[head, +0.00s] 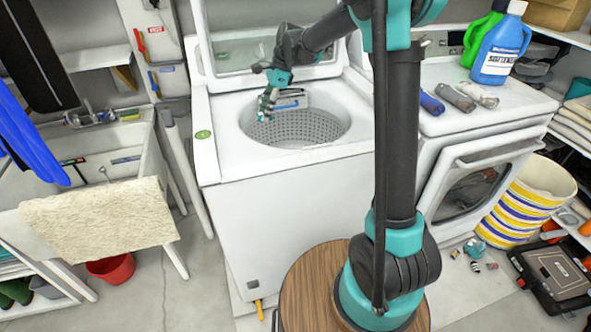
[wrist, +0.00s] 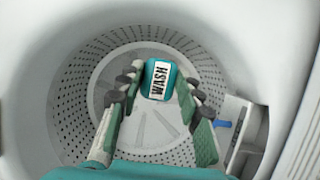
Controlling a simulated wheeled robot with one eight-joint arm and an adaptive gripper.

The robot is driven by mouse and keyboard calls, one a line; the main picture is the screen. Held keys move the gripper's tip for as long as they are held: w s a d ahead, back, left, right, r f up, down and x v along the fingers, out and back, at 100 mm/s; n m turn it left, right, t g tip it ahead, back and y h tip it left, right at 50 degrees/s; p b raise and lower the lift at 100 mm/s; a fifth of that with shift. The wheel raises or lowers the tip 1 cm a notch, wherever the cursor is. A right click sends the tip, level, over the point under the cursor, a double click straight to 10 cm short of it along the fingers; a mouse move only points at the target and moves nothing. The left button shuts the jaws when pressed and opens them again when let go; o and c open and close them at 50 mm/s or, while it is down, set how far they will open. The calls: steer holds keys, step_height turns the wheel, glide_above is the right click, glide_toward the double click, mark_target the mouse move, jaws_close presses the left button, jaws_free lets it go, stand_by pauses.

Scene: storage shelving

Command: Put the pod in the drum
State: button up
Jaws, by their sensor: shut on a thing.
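The pod (wrist: 158,80) is a small teal block with a white label reading WASH. In the wrist view it sits between the fingertips of my gripper (wrist: 158,84), which is shut on it. The drum (wrist: 82,112) is a perforated grey tub, and the pod shows against its floor. In the head view my gripper (head: 267,112) points down at the left part of the open washer's drum (head: 300,128). The pod is too small to make out there. The wrist view does not show clearly how high the pod is above the drum floor.
The washer lid (head: 285,45) stands open behind the opening. A grey fitting with a blue tab (wrist: 240,128) juts at the drum rim's right in the wrist view. A dryer (head: 470,140) with bottles on top stands at right, a sink (head: 105,140) at left.

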step_height(320, 180, down, 21)
steer(key=shift+f, duration=0.2)
stand_by(0.5)
steer(key=shift+f, duration=0.4)
steer(key=shift+f, duration=0.2)
steer(key=o, duration=1)
steer(key=shift+r, duration=0.1)
